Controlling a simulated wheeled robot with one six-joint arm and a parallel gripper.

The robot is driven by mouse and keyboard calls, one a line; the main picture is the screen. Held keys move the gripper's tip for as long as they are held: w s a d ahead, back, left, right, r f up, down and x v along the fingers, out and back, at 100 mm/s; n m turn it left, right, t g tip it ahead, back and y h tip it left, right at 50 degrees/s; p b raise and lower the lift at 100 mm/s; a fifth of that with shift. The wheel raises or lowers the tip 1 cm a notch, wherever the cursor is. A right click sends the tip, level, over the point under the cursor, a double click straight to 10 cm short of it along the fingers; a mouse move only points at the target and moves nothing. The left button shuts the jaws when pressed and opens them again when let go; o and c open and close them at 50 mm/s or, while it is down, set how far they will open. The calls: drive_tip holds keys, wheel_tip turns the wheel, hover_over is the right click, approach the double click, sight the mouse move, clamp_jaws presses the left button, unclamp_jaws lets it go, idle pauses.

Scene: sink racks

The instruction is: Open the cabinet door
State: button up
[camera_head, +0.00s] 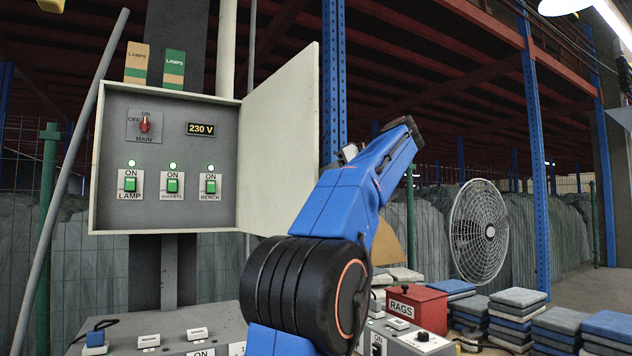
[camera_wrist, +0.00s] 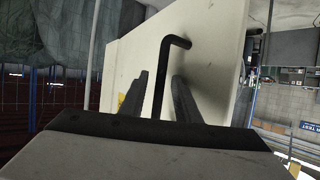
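The grey electrical cabinet (camera_head: 170,210) on the left of the head view shows its inside, with a red main switch (camera_head: 145,124) and several green switches. Its pale door (camera_head: 285,135) is hinged at the right side and stands wide open, swung out to the right. In the wrist view the door (camera_wrist: 210,60) fills the middle, with a bent black handle (camera_wrist: 178,42) on its face. My gripper (camera_wrist: 160,88) has its two fingers apart, one on each side of the handle's bar, with gaps visible. In the head view the fingers are hidden.
My blue arm rises just right of the door. A red rags box (camera_head: 416,303), stacked cloths (camera_head: 515,310) and a round fan (camera_head: 479,232) are at the right. A bench panel with switches (camera_head: 165,338) lies below the cabinet. A grey pole (camera_head: 70,180) leans at its left.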

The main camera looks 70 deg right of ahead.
drive_tip(key=v, duration=0.7)
drive_tip(key=shift+s, duration=0.25)
drive_tip(key=shift+r, duration=0.15)
idle(0.3)
